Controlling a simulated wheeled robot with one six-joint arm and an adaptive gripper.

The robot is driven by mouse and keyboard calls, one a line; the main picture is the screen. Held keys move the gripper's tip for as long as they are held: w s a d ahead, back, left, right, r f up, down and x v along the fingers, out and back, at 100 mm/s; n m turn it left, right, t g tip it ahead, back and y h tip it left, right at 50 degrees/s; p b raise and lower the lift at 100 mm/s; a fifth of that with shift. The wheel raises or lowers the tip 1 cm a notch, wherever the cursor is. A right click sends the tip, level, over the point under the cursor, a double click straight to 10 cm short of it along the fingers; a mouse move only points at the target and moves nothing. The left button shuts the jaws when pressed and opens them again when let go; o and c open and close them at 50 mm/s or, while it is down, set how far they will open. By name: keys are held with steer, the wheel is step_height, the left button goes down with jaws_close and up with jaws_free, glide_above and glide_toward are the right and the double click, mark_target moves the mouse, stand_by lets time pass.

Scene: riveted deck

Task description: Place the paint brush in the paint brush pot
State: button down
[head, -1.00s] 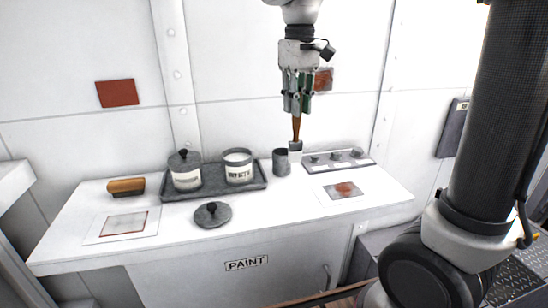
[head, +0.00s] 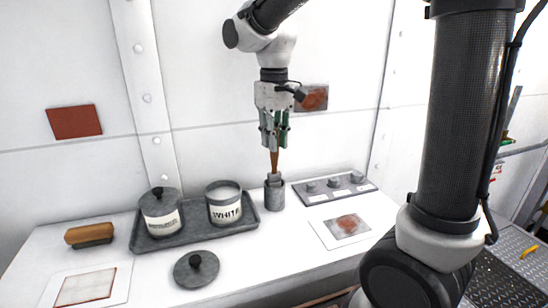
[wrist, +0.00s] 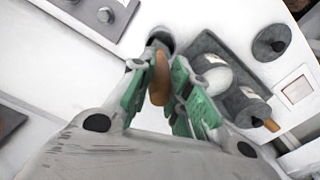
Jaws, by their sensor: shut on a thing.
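The paint brush (head: 274,160) has a brown handle and hangs upright, bristle end down. My gripper (head: 274,143) is shut on its handle, with green finger pads on both sides. The paint brush pot (head: 274,198) is a small grey cylinder on the white bench. The brush's grey lower part is at the pot's mouth and seems partly inside; its tip is hidden. In the wrist view, the brush handle (wrist: 158,80) is between the fingers (wrist: 155,85), and the pot's dark opening (wrist: 160,38) lies just beyond it.
A grey tray (head: 190,238) left of the pot holds a lidded can (head: 161,222) and an open white paint can (head: 224,211). A loose lid (head: 196,269) lies in front. A panel with knobs (head: 335,189) and a stained sheet (head: 347,226) are to the right.

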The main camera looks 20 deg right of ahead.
mark_target(275, 173)
steer(key=shift+f, duration=1.9)
steer(key=c, duration=1.3)
jaws_free()
steer(key=shift+f, duration=0.1)
steer(key=shift+c, duration=0.2)
step_height(275, 173, up, 12)
steer(key=shift+f, duration=0.25)
steer(key=shift+r, duration=0.35)
steer(key=shift+s+d, duration=0.1)
steer(key=shift+s, duration=0.05)
steer(key=s+d+f+m+t, duration=0.2)
steer(key=s+d+f, duration=0.1)
steer(key=s+d, duration=0.4)
steer(key=s+d+f+m+t, duration=0.1)
steer(key=s+d+f+t, duration=0.1)
steer(key=s+d+f, duration=0.2)
steer(key=s+d, duration=0.3)
steer(key=s, duration=0.4)
steer(key=shift+s+d+m, duration=0.35)
steer(key=shift+s+m, duration=0.05)
